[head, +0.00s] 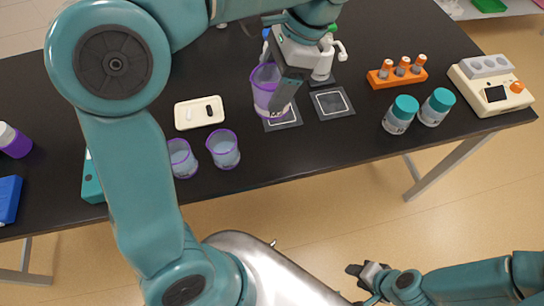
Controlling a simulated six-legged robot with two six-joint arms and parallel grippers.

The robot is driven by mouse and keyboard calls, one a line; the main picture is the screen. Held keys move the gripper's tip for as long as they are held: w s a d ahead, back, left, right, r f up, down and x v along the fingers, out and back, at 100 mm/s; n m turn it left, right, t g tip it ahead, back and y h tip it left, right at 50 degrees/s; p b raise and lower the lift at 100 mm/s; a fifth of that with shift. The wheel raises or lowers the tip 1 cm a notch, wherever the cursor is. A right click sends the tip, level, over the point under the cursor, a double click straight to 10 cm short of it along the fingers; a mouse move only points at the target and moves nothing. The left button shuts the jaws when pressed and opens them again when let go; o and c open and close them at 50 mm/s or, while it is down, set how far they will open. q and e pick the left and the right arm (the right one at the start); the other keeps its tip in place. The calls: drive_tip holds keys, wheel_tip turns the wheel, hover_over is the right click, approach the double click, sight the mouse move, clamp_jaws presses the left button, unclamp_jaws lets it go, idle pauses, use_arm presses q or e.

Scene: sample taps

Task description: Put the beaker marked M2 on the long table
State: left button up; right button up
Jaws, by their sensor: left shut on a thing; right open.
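My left gripper (284,88) is shut on a clear beaker with a purple rim (264,92), over a dark square pad with a white outline (284,124). I cannot tell whether the beaker touches the pad, and no M2 mark is readable. Two more purple-rimmed beakers, one (182,160) and another (224,150), stand near the front edge of the black long table (330,143). White taps (326,66) with a green part are partly hidden behind my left gripper. My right gripper (364,274) is open and empty, low over the floor in front of the table.
A second outlined pad (345,103), an orange rack (384,82), two teal-lidded jars (396,122) and a cream device (518,101) stand to the right. A purple bottle (18,146) is far left.

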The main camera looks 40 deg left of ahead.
use_arm(q)
drive_tip(key=shift+s+a+f+b, duration=0.1)
drive_tip(key=shift+f+b, duration=0.2)
drive_tip(key=shift+f, duration=4.6)
drive_tip(key=shift+s+a+f+b, duration=0.1)
drive_tip(key=shift+f+b, duration=0.2)
drive_tip(key=shift+f, duration=4.6)
drive_tip(key=shift+d, duration=0.1)
drive_tip(key=o, duration=1.1)
drive_tip(key=shift+f, duration=0.15)
drive_tip(key=shift+r, duration=0.25)
drive_tip(key=v, duration=1.2)
